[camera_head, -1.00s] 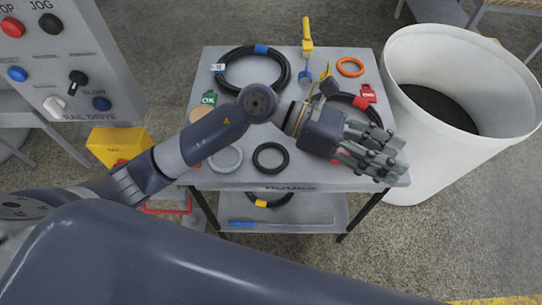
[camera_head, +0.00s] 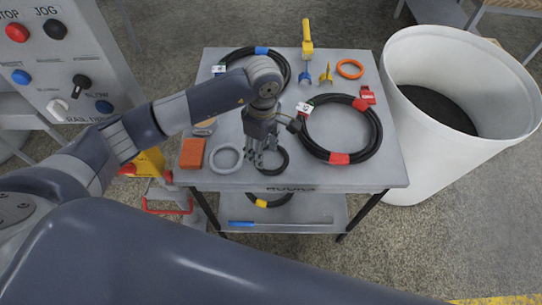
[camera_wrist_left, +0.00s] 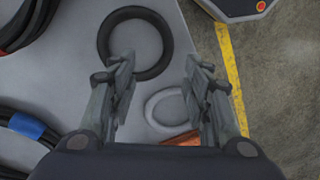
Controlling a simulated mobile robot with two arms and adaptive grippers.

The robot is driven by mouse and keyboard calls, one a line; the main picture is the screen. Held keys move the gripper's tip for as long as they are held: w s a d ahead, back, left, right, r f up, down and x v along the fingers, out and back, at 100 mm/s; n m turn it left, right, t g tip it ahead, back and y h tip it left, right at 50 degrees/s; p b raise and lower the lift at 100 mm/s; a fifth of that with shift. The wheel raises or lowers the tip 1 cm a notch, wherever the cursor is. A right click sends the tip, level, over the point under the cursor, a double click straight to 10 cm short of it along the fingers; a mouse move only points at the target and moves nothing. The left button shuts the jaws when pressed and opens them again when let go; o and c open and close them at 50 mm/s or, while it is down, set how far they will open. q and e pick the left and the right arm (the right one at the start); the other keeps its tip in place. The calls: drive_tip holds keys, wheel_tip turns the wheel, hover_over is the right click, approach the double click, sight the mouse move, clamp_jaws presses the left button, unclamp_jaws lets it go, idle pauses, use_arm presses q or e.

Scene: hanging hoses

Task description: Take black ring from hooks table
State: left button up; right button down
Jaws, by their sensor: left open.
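The small black ring (camera_head: 286,160) lies flat near the front edge of the grey table (camera_head: 350,178) marked HOOKS. My left gripper (camera_head: 262,163) points down over the ring's left side and partly hides it. In the left wrist view the black ring (camera_wrist_left: 166,40) shows whole, lying ahead of the open fingers (camera_wrist_left: 160,70), with its lower edge near the left fingertip. Nothing is between the fingers. Whether a finger touches the ring cannot be told. My right gripper is not in view.
A grey ring (camera_head: 211,160) and an orange block (camera_head: 192,153) lie left of the gripper. A large black hose coil with red bands (camera_head: 378,130) lies to the right. Another coil (camera_head: 284,62), an orange ring (camera_head: 361,70) and yellow tools lie behind. A white bin (camera_head: 440,165) stands right.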

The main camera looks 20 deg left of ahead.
sight(278, 171)
use_arm(q)
drive_tip(key=shift+s+d+f+p, duration=0.15)
drive_tip(key=shift+f+p, duration=0.3)
drive_tip(key=shift+f, duration=0.15)
drive_tip(key=f, duration=0.1)
drive_tip(key=f+p, duration=0.1)
drive_tip(key=f, duration=0.1)
drive_tip(key=shift+s+d+f, duration=0.2)
drive_tip(key=shift+f, duration=0.45)
clamp_jaws()
